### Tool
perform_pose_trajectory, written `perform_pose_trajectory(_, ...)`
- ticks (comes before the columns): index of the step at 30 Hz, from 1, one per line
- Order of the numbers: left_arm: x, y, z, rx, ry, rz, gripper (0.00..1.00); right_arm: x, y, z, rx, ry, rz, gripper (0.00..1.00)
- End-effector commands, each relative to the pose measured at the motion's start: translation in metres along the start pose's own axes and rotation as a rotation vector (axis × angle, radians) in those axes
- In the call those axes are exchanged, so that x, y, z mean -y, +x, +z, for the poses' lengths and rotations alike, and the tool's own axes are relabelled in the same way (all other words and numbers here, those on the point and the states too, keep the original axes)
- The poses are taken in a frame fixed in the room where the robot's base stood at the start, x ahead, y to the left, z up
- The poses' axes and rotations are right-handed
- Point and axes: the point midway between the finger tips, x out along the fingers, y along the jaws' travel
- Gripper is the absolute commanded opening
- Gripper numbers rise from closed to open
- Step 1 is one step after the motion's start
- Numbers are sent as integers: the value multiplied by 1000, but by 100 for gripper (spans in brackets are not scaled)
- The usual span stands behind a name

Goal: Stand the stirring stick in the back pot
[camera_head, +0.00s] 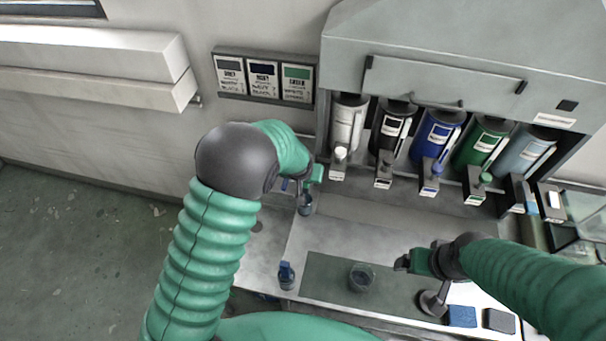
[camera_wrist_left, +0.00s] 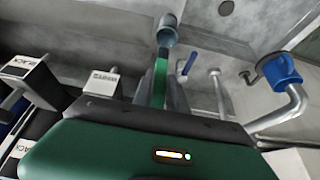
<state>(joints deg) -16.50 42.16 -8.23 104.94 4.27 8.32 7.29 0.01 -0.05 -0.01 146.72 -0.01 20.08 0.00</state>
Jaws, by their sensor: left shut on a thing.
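My left gripper (camera_head: 308,182) is beside the left end of the dispenser cabinet. In the left wrist view my left gripper (camera_wrist_left: 163,85) is shut on a narrow green strip (camera_wrist_left: 160,78), which appears to be the stirring stick. A small blue-grey pot (camera_wrist_left: 168,32) lies just past the fingertips, and the stick points at its rim. In the head view this back pot (camera_head: 305,204) is below the gripper. Whether the stick's tip is inside the pot is hidden. A front pot (camera_head: 287,277) with blue on it stands nearer me. My right gripper (camera_head: 405,262) is above the counter; its jaws are unclear.
A clear cup (camera_head: 362,277) stands on the dark mat (camera_head: 325,273). Several coloured canisters, including a blue one (camera_head: 435,135), line the cabinet with spouts facing out. A blue pad (camera_head: 462,317) and a black pad (camera_head: 499,320) lie at front right. The counter's middle is free.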

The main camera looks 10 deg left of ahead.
Motion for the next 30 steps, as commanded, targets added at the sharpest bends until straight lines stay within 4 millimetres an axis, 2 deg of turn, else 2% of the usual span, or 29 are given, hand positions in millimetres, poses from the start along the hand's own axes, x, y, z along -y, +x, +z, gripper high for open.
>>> perform_pose_trajectory(1,1,10,3,1,-2,-1,0,0,8,2,0,0,0,86)
perform_pose_trajectory(3,1,17,6,2,-2,-1,0,0,12,3,0,0,0,86)
perform_pose_trajectory(30,1,89,41,0,-2,-1,0,0,71,16,0,0,0,86)
